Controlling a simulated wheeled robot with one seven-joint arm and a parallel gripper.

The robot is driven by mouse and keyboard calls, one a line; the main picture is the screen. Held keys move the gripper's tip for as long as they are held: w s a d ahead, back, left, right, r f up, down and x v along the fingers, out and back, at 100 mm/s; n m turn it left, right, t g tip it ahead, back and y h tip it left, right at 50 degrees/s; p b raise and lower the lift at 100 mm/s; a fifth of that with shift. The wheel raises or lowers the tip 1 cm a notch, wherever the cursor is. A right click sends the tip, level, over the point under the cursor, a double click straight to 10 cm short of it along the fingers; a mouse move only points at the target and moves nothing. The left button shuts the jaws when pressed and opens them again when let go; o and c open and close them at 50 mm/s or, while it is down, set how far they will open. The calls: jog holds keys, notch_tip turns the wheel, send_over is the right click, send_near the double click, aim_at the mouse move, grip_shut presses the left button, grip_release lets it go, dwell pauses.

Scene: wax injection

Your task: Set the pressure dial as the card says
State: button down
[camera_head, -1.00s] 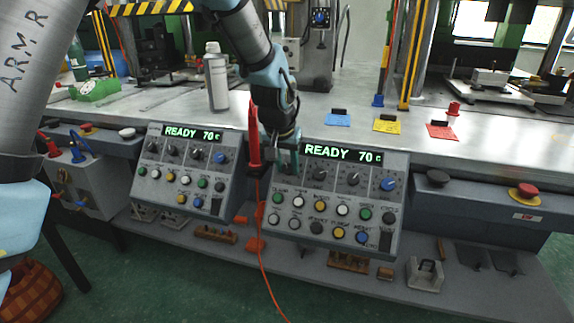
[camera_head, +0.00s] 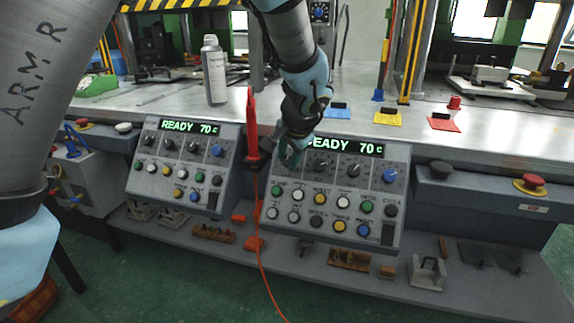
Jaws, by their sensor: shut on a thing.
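My gripper (camera_head: 290,154) is at the upper left corner of the right control panel (camera_head: 300,235).
The left panel (camera_head: 150,190) and a spray bottle (camera_head: 214,72) are further left. A red push button (camera_head: 532,182) is on the right. Both displays read READY 70 C.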

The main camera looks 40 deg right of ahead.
jog(key=m+t+b, duration=0.1)
jog(key=m+b, duration=0.1)
jog(key=m+t+b, duration=0.1)
jog(key=b, duration=0.2)
jog(key=f+m+t+b, duration=0.1)
jog(key=m+b, duration=0.1)
jog(key=shift+s+m+h+b, duration=0.2)
jog(key=shift+m+h+b, duration=0.1)
jog(key=shift+h+b, duration=0.1)
jog(key=m+t+b, duration=0.1)
jog(key=m+b, duration=0.1)
jog(key=b, duration=0.1)
jog(key=shift+a+r+h, duration=0.1)
jog(key=shift+h, duration=0.2)
jog(key=shift+r+m+b, duration=0.1)
jog(key=shift+m+b, duration=0.5)
jog(key=shift+b, duration=0.15)
jog(key=shift+r, duration=0.1)
jog(key=c, duration=0.5)
grip_release()
jog(key=p+v, duration=0.1)
jog(key=v, duration=1)
jog(key=shift+a+f, duration=0.1)
jog(key=shift+f, duration=0.1)
